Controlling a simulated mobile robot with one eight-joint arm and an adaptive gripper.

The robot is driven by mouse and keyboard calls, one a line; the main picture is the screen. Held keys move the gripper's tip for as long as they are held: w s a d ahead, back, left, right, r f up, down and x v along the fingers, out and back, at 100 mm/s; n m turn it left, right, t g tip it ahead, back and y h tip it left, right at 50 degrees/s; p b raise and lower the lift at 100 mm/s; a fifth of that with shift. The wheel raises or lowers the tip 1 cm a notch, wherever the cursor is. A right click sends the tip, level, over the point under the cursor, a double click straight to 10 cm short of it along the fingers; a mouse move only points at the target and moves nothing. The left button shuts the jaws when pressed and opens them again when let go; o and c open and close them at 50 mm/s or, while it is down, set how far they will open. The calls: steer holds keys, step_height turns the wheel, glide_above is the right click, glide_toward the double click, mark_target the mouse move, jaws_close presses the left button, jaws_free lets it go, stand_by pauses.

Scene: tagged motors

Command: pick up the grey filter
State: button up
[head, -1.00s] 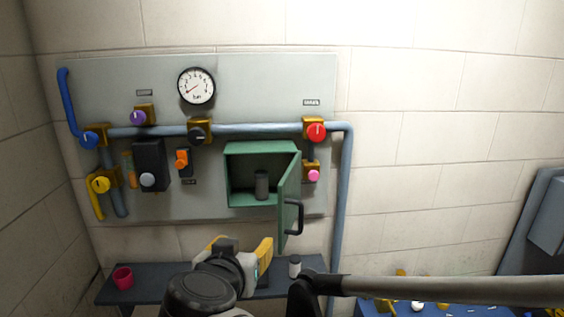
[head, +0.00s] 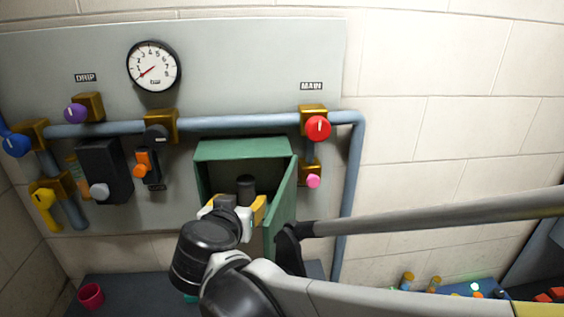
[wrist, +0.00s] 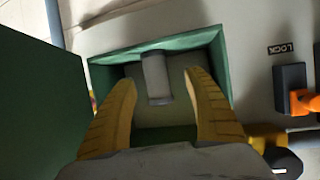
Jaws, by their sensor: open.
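The grey filter (wrist: 156,76) is a dark grey cylinder inside the open green cabinet (wrist: 219,55). In the head view the filter's top (head: 245,186) shows above my gripper, and its lower part is hidden. My gripper (head: 236,204) is at the cabinet's opening. In the wrist view the yellow fingers of my gripper (wrist: 157,84) are spread wide and empty, one on each side of the filter. I cannot tell how deep the fingertips reach around it.
The open green door (head: 283,205) stands on the right of the opening in the head view, close to my arm. An orange switch (head: 143,162) and a black box (head: 103,170) are to the left.

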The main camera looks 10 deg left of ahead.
mark_target(246, 199)
steer(key=p+x, duration=0.1)
steer(key=x, duration=0.4)
steer(key=shift+w+d+p, duration=0.2)
steer(key=shift+p, duration=0.15)
steer(key=shift+s+d+r, duration=0.1)
steer(key=shift+s+r, duration=0.05)
steer(key=shift+s, duration=0.1)
steer(key=shift+c, duration=0.6)
steer(key=c, duration=1.2)
